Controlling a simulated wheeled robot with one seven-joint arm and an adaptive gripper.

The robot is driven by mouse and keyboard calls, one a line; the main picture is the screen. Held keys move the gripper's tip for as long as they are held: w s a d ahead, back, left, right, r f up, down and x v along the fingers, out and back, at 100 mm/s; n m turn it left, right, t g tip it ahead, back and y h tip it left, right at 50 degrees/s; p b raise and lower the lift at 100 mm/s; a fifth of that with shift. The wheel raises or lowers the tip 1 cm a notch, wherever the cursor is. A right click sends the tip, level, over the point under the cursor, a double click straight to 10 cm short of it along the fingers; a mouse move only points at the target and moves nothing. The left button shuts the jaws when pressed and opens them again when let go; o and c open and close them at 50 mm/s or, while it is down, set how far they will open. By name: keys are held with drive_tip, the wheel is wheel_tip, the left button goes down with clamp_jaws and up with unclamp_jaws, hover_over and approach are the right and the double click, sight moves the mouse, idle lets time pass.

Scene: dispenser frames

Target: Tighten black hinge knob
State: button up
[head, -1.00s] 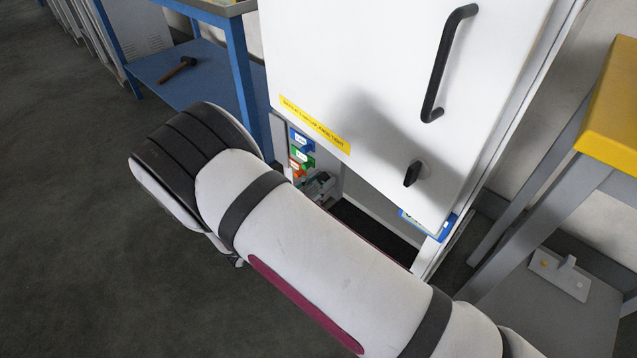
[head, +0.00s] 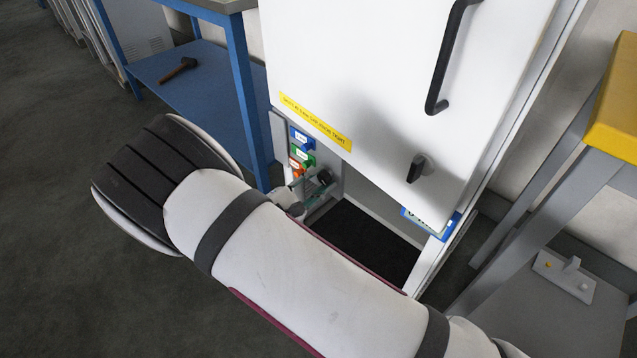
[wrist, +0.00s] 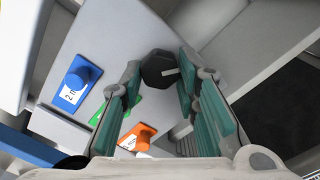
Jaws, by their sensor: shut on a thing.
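The black hinge knob (wrist: 158,68) is a dark faceted knob with a pale line on its face. In the wrist view it sits between the tips of my gripper (wrist: 160,75), whose teal-padded fingers are shut on its sides. In the head view the knob (head: 324,177) shows as a small dark shape in the lower opening under the white door (head: 370,80). My gripper (head: 312,187) is there too, partly hidden behind my own forearm.
The door has a black handle (head: 445,60) and a black latch (head: 416,168). A blue shelf unit (head: 235,75) stands left, a yellow-topped stand (head: 612,115) right.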

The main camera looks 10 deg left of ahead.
drive_tip(key=m+b, duration=0.1)
drive_tip(key=m, duration=0.4)
drive_tip(key=shift+m+b, duration=0.3)
drive_tip(key=shift+b, duration=0.05)
drive_tip(key=m+b, duration=0.2)
drive_tip(key=m, duration=0.3)
drive_tip(key=shift+r, duration=0.1)
drive_tip(key=shift+m, duration=0.4)
drive_tip(key=o, duration=1.2)
drive_tip(key=shift+c, duration=0.2)
drive_tip(key=v, duration=1.2)
drive_tip(key=shift+a, duration=0.1)
